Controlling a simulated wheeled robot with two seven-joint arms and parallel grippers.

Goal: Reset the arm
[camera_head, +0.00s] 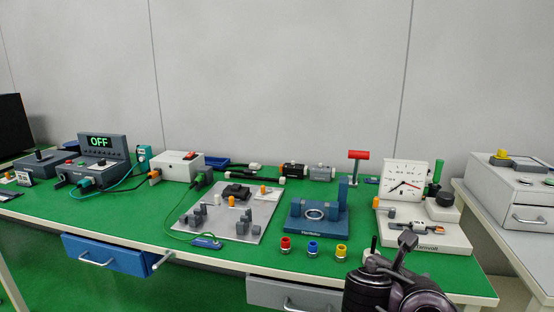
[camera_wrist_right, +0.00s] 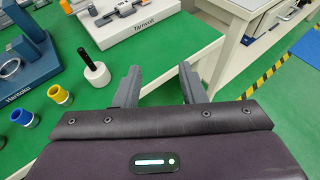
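My right gripper (camera_head: 390,252) is in the lower right of the head view, in front of the green table's front edge. In the right wrist view its two grey fingers (camera_wrist_right: 158,88) stand apart with nothing between them. A white cylinder with a black handle (camera_wrist_right: 95,70) stands on the table just left of the fingers in that view, apart from them. My left gripper is not in either view.
The green table (camera_head: 120,215) carries a gauge unit (camera_head: 425,232), a blue fixture (camera_head: 318,225), a grey plate (camera_head: 255,223) and red, blue and yellow rings (camera_head: 313,249). A blue drawer (camera_head: 108,254) juts out in front. A white cabinet (camera_head: 510,190) stands right.

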